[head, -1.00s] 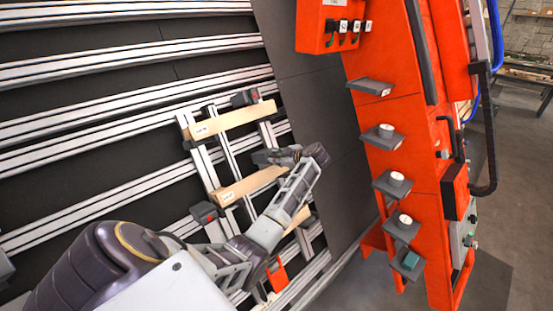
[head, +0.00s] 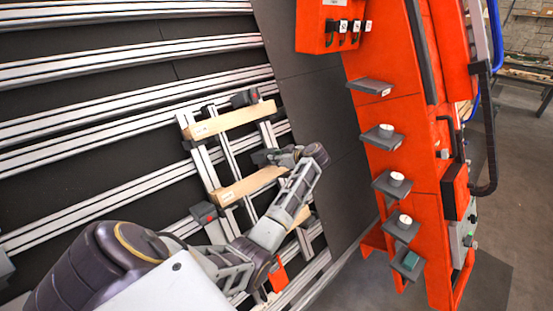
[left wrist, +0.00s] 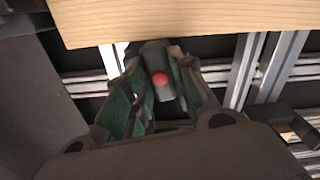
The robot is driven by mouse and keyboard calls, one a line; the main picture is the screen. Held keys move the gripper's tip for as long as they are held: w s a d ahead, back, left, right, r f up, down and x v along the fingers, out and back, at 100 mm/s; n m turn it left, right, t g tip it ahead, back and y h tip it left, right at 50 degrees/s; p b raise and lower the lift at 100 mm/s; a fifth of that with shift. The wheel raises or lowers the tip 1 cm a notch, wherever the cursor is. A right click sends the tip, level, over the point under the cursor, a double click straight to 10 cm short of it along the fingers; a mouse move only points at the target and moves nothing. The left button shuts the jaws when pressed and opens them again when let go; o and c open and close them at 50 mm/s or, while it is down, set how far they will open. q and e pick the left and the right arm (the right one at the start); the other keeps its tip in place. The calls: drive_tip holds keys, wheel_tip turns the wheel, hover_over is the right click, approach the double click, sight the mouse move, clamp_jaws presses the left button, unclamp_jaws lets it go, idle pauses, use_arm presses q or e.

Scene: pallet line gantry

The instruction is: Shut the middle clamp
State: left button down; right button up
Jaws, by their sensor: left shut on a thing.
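My left gripper (head: 268,157) is at the right end of the middle wooden board (head: 245,187) in the head view. In the left wrist view its fingers (left wrist: 158,100) are closed around a dark clamp handle (left wrist: 160,62) with a red button. I take this for the middle clamp; in the head view the gripper mostly hides it. The board edge (left wrist: 190,18) lies just beyond the handle. Whether the clamp presses on the board cannot be told. My right gripper is not in view.
An orange post (head: 400,130) with several small shelves stands to the right. Pale rails (head: 120,110) run across the dark wall.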

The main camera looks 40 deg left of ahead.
use_arm(q)
drive_tip(key=shift+f+m, duration=0.1)
drive_tip(key=shift+m, duration=1.4)
drive_tip(key=c, duration=1.3)
unclamp_jaws()
drive_tip(key=shift+d, duration=0.1)
drive_tip(key=shift+v, duration=4.5)
